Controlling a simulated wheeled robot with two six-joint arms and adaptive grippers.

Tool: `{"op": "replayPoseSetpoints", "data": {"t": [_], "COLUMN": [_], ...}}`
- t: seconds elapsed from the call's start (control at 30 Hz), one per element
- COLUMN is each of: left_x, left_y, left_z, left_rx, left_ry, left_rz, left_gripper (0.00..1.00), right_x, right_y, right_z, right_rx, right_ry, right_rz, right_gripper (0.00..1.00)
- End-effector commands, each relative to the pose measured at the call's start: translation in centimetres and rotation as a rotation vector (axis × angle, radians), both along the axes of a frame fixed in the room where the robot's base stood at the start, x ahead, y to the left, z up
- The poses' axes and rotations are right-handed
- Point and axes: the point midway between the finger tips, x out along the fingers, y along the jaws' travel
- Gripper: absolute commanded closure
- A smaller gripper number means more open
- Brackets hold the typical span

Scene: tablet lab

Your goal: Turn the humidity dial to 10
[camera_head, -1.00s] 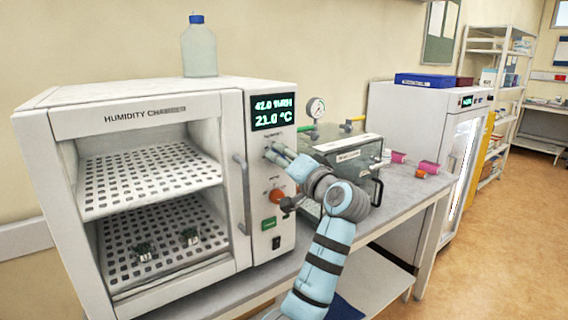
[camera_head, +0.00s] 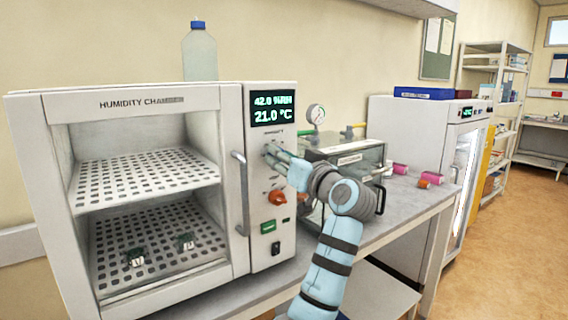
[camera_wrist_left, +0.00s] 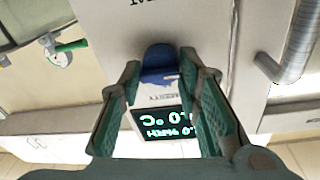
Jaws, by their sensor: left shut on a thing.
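The humidity chamber (camera_head: 150,100) stands on the bench. Its display (camera_head: 272,108) reads 42.0 %RH and 21.0 °C. My left gripper (camera_head: 270,152) is at the upper knob position on the control panel, below the display. In the left wrist view my left gripper (camera_wrist_left: 158,72) is shut on the blue humidity dial (camera_wrist_left: 158,55), one finger on each side. The fingers hide the dial in the head view, and its pointer and scale cannot be read. An orange-red knob (camera_head: 277,197) sits lower on the panel. My right gripper is not in view.
The chamber's door handle (camera_head: 241,193) stands left of the panel. A green switch (camera_head: 268,228) is below the knobs. A glass-sided box (camera_head: 345,155) stands right of the chamber, near my arm. A bottle (camera_head: 199,52) stands on top of the chamber.

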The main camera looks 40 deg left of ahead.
Motion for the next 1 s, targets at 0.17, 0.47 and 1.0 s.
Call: {"op": "replayPoseSetpoints", "data": {"t": [0.17, 0.47, 1.0], "left_x": [-0.01, 0.01, -0.14], "left_y": [0.01, 0.01, -0.59], "left_z": [0.0, 0.01, -0.09], "left_rx": [-0.007, -0.008, -0.008], "left_ry": [-0.022, -0.025, -0.023], "left_rz": [0.0, 0.0, -0.001], "left_gripper": [0.97, 0.97, 0.5], "right_x": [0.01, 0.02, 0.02], "right_y": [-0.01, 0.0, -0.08], "right_z": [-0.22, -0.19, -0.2], "right_rx": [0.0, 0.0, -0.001], "right_ry": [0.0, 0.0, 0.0], "right_rz": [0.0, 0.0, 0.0], "right_gripper": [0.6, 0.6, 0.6]}}
